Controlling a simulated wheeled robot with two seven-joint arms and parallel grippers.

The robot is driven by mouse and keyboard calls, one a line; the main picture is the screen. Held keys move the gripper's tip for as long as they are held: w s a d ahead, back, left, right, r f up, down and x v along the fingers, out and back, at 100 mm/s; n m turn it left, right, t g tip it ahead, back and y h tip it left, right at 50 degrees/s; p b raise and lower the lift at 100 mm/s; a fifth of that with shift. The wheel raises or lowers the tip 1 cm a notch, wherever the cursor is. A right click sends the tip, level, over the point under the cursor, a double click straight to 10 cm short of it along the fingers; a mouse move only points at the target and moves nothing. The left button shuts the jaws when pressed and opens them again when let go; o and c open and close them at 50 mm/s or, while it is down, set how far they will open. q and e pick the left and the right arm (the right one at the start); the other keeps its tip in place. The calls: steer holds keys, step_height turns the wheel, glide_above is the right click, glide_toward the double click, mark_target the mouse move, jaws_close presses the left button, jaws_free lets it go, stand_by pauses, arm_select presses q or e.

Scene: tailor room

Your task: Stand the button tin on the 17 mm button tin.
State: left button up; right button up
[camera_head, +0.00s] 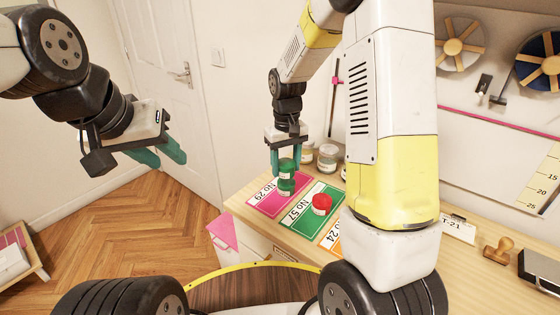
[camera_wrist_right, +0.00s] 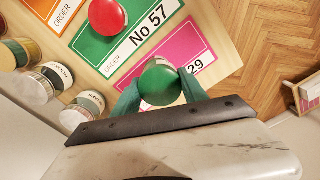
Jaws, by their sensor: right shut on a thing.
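A green tin (camera_head: 286,165) is between the teal fingers of my right gripper (camera_head: 286,172), which is shut on it. In the right wrist view the green lid of this tin (camera_wrist_right: 160,84) shows from above, with my right gripper (camera_wrist_right: 160,96) around it. A second green tin (camera_head: 287,186) stands upright directly under the held one, on the pink No 29 card (camera_head: 265,203). The two look in line; I cannot tell whether they touch. The size marks on the tins are not readable. My left gripper (camera_head: 172,157) is open and empty, over the floor at the left.
A red-lidded tin (camera_head: 321,203) stands on the green No 57 card (camera_head: 299,220), right of the green tins. An orange No 24 card (camera_head: 331,238) lies further right. Several jars (camera_head: 327,157) stand behind, at the wall. A wooden stamp (camera_head: 498,250) stands at the far right.

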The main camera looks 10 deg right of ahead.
mark_target(286, 172)
steer(key=shift+w+d, duration=0.2)
steer(key=shift+w, duration=0.3)
steer(key=shift+w+f, duration=0.1)
steer(key=shift+f, duration=1.7)
steer(key=shift+f, duration=0.1)
steer(key=o, duration=1.4)
steer(key=shift+o, duration=0.2)
